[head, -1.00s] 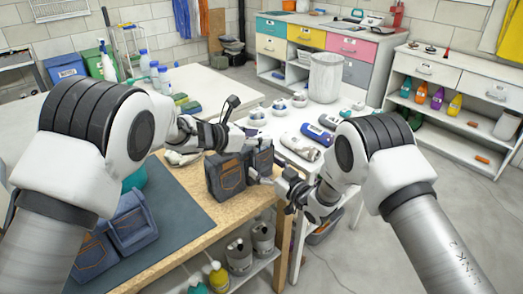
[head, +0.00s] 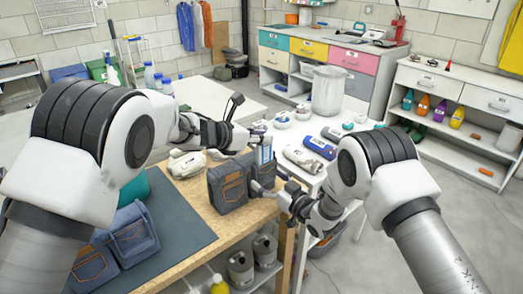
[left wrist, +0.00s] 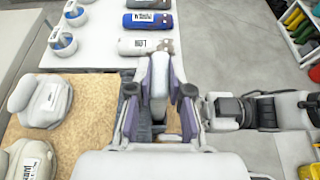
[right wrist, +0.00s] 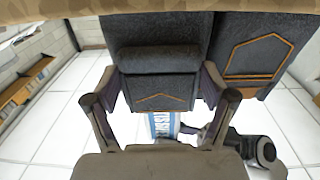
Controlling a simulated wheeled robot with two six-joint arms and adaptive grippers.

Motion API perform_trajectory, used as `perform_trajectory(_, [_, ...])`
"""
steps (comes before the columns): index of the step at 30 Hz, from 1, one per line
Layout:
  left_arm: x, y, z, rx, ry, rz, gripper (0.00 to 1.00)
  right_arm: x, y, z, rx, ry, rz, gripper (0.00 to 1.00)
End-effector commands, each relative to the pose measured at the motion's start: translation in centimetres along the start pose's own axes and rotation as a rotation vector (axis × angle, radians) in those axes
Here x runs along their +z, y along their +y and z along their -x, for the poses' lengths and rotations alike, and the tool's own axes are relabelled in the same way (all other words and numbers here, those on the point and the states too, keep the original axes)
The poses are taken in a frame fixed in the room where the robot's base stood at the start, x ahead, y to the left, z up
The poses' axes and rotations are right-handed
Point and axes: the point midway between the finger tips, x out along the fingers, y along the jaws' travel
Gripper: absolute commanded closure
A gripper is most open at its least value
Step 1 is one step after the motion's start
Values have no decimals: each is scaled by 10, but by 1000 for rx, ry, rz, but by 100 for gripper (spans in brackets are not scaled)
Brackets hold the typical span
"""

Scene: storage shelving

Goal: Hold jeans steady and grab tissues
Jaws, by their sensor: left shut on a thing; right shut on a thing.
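The dark denim jeans (head: 228,185) stand upright at the right edge of the wooden table. A blue and white tissue pack (head: 265,154) shows upright at their right end, and its lower part is hidden. My left gripper (head: 260,140) is shut on the pack's upper part; its pale top (left wrist: 157,85) sits between the fingers in the left wrist view. My right gripper (head: 268,184) is shut on the jeans; in the right wrist view the denim (right wrist: 160,83) lies between the fingers, with the pack (right wrist: 161,124) showing below. I cannot tell whether the pack still touches the jeans.
More folded denim (head: 128,232) lies on a dark mat (head: 182,222) at the left. Pale shoe-like items (head: 187,164) lie behind the jeans. A white table (head: 330,128) with bottles and small containers adjoins at the back right. Metal canisters (head: 240,266) stand on the shelf below.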

Motion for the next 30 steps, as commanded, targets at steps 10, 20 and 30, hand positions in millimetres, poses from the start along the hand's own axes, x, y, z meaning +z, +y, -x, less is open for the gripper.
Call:
perform_trajectory(10, [55, 0, 23, 1, -1, 0, 100, 1, 0, 0, 1, -2, -1, 74])
perform_trajectory(20, [55, 0, 23, 0, 0, 0, 100, 1, 0, 0, 0, -1, -1, 0])
perform_trajectory(30, [55, 0, 23, 0, 0, 0, 100, 0, 1, 4, 1, -1, -1, 0])
